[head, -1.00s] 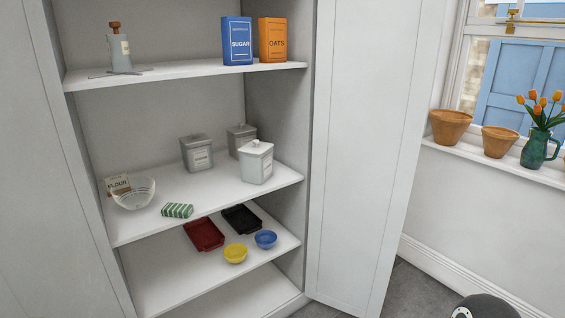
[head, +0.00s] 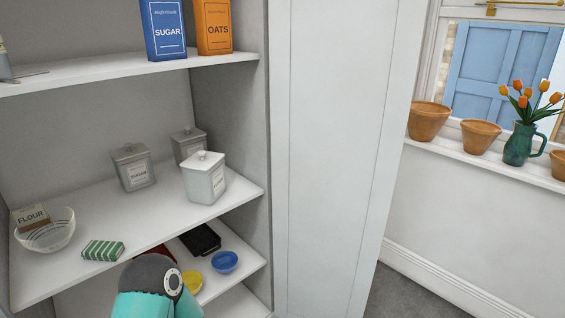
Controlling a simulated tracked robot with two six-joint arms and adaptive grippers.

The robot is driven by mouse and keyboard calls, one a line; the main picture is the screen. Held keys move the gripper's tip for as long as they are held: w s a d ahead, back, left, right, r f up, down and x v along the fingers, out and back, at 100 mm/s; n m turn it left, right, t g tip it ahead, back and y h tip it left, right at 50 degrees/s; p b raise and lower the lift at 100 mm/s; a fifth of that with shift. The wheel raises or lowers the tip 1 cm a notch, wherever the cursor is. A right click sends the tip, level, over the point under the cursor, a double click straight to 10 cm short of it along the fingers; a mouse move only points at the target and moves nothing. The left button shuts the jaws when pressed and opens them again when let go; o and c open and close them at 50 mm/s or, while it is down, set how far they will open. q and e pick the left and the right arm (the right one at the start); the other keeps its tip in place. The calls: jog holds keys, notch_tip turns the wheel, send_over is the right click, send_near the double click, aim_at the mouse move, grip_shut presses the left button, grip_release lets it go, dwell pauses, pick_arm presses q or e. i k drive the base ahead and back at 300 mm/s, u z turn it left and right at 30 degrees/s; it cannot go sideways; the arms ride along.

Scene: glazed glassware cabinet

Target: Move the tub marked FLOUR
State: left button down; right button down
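A brown and cream packet marked FLOUR (head: 30,216) stands at the left of the middle shelf, partly seen through a clear glass bowl (head: 58,238); I cannot tell if it is in or behind it. Three lidded tubs stand further right on that shelf. The grey tub (head: 133,168) has a label that reads SUGAR. A second grey tub (head: 187,143) is behind, its label partly hidden by the white tub (head: 204,180) in front. I cannot read the white tub's label clearly. Neither gripper shows; only a dark and teal part of my arm is at the bottom.
A green striped packet (head: 103,250) lies near the middle shelf's front edge. Blue SUGAR (head: 164,30) and orange OATS (head: 213,27) boxes stand above. Below are a black tray (head: 200,239), a blue bowl (head: 224,261) and a yellow bowl (head: 193,282). The cabinet door (head: 330,150) stands open at right.

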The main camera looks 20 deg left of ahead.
aim_at(204, 188)
jog(key=z, duration=0.05)
jog(key=i, duration=1)
jog(key=u, duration=0.3)
